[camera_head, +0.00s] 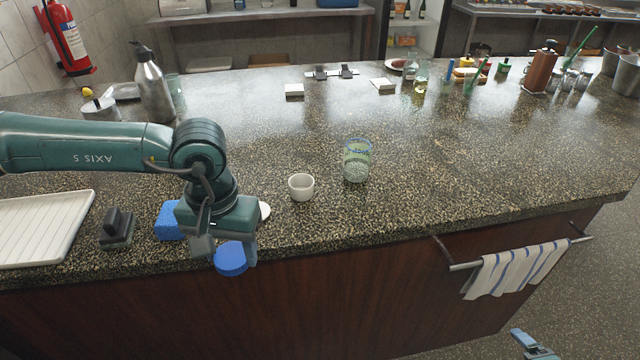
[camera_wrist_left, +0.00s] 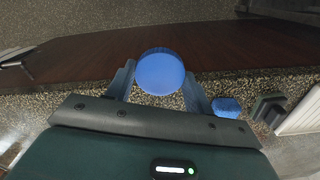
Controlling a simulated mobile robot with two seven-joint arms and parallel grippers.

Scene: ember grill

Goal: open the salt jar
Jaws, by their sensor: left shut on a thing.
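The clear glass jar (camera_head: 357,160) with a greenish label stands upright on the counter, right of the small white cup. No lid shows on its top. My left gripper (camera_head: 229,252) is at the counter's front edge, left of the jar and apart from it. It is shut on a round blue lid (camera_head: 231,261). In the left wrist view the lid (camera_wrist_left: 160,73) sits between the two fingers (camera_wrist_left: 160,88). Part of my right gripper (camera_head: 535,345) shows at the bottom right, low in front of the counter; its jaws are not clear.
The small white cup (camera_head: 301,189) stands between the gripper and the jar. A blue sponge (camera_head: 168,221), a dark block-like tool (camera_head: 117,230) and a white ribbed tray (camera_head: 42,226) lie left. A striped towel (camera_head: 517,271) hangs on the front rail. Counter right of the jar is clear.

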